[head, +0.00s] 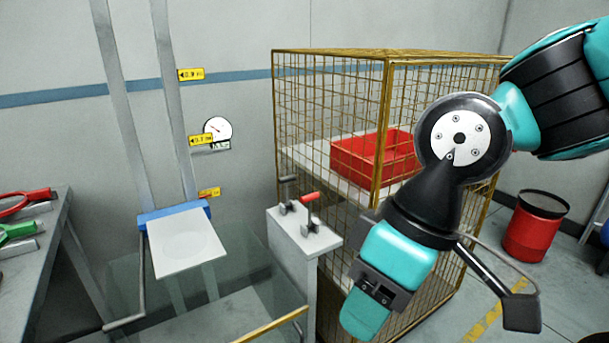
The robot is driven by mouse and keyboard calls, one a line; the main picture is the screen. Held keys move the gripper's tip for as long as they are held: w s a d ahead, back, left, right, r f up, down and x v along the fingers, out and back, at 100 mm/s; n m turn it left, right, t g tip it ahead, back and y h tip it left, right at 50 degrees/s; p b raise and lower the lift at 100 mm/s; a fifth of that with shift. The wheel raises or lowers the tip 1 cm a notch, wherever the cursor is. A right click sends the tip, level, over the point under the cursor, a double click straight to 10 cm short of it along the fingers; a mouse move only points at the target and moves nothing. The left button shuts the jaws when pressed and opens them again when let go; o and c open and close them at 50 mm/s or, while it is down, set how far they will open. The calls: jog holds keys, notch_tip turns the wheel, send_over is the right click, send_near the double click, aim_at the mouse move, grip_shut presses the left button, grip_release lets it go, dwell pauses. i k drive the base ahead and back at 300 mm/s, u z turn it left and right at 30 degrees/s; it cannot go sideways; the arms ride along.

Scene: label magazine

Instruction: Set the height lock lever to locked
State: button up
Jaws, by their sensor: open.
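A small lever with a red grip (310,197) stands on the top of a pale grey pedestal (292,254), left of the cage's front. A second lever with a dark grip (288,179) stands beside it, to its left. No lettering on the pedestal can be read, so I cannot tell which lever is the height lock or how it is set. My gripper (375,290) is at the right, in front of the cage and apart from both levers. It is open and holds nothing that I can see; its fingertips are not clear.
A mesh cage (386,140) with a red bin (362,168) inside stands behind the pedestal. A white platform (187,240) is on rails at the left, beside yellow height tags and a round gauge (217,129). A bench (48,235) with tools is far left.

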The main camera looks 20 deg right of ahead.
aim_at(287, 179)
jog(key=u, duration=0.65)
jog(key=i, duration=1)
jog(key=z, duration=0.9)
